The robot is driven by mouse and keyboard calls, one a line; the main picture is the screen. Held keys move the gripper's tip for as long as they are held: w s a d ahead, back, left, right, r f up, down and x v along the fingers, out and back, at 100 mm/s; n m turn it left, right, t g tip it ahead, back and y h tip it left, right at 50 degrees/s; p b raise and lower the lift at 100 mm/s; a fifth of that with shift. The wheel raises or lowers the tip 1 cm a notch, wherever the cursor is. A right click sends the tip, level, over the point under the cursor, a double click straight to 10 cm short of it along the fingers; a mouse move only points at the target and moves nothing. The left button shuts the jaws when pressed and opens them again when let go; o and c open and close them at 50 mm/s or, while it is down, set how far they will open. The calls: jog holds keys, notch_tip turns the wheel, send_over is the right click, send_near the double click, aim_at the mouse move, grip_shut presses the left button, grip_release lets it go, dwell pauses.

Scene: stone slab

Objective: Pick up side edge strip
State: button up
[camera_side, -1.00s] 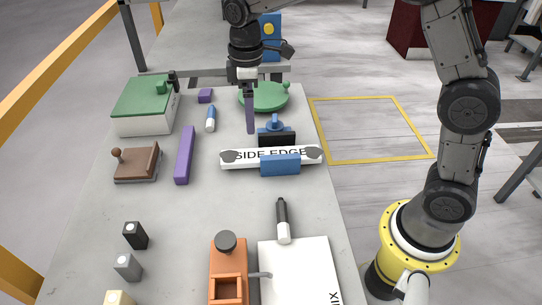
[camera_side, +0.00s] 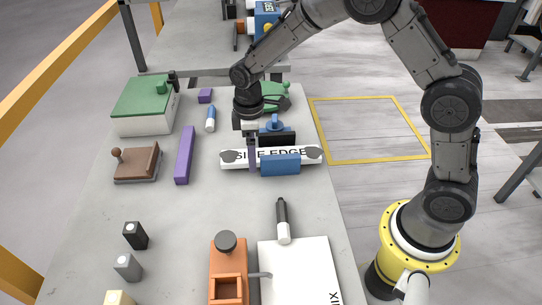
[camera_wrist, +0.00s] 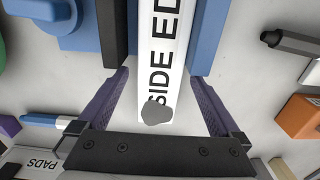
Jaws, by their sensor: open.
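The side edge strip (camera_side: 234,160) is a white bar with dark lettering and grey rounded patches near its ends. It lies on the slab between a black-and-blue block behind and a blue block (camera_side: 280,165) in front. My gripper (camera_side: 252,168) is open at the left part of the strip, fingers pointing down. In the wrist view the purple fingers of my gripper (camera_wrist: 158,105) stand on either side of the strip (camera_wrist: 160,70), near its grey-patched end, with gaps on both sides. Whether the fingertips touch the slab cannot be told.
A purple bar (camera_side: 185,155) and a brown block with a knob (camera_side: 136,163) lie to the left. A green-lidded box (camera_side: 143,105) stands at the back left. A dark marker (camera_side: 282,220), an orange holder (camera_side: 229,270) and a white box (camera_side: 300,270) are in front.

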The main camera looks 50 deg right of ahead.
jog(key=shift+f, duration=0.1)
grip_shut()
dwell(0.5)
